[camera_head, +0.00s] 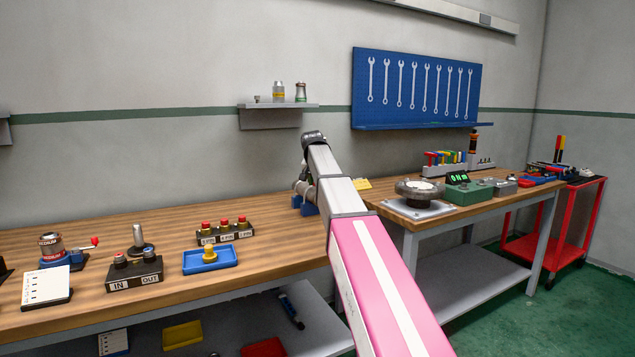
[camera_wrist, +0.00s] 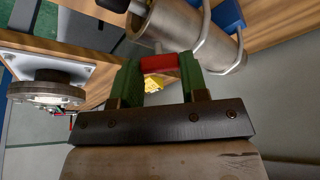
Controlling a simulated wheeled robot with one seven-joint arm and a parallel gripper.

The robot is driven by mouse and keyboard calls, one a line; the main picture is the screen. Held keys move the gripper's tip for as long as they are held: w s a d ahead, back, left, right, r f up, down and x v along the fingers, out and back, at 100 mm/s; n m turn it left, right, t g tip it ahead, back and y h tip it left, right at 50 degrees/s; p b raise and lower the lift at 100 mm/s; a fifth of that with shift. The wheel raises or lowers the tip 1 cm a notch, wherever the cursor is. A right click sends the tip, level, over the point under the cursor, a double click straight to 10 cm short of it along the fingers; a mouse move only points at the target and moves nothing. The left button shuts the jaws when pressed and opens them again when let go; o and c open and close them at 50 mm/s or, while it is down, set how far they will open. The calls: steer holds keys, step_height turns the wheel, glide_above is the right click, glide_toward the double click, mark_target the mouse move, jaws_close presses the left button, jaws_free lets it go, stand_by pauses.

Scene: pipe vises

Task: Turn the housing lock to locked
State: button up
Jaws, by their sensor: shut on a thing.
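In the wrist view my gripper (camera_wrist: 160,72) has its two green fingers shut on a small red piece (camera_wrist: 160,63), which I take to be the lock's handle. Just beyond it is a grey metal cylinder (camera_wrist: 178,28), likely the housing, with bent metal loops around it and blue supports (camera_wrist: 228,15). Whether the red piece joins the cylinder is hard to tell, and no lock marking is readable. In the head view my arm hides the gripper and most of this cylinder; part of a blue support (camera_head: 309,208) shows on the bench beside the arm.
A round metal wheel on a pale plate (camera_head: 420,190) stands right of my arm, near a green box with a display (camera_head: 468,191). Left on the bench are a button block (camera_head: 226,232), a blue tray (camera_head: 210,259) and an IN/OUT block (camera_head: 135,271). A yellow card (camera_head: 362,184) lies behind.

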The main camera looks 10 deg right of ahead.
steer(key=m+g+h, duration=0.1)
steer(key=m, duration=0.3)
steer(key=shift+w+a+m, duration=0.1)
steer(key=shift+m, duration=0.2)
steer(key=m+g, duration=0.1)
steer(key=m, duration=0.1)
steer(key=m+h, duration=0.1)
steer(key=m, duration=0.1)
steer(key=shift+m+g+h, duration=0.3)
steer(key=shift+m+g, duration=0.1)
steer(key=o, duration=0.9)
steer(key=shift+a, duration=0.1)
steer(key=v, duration=1)
steer(key=shift+a+r, duration=0.1)
steer(key=shift+r, duration=0.25)
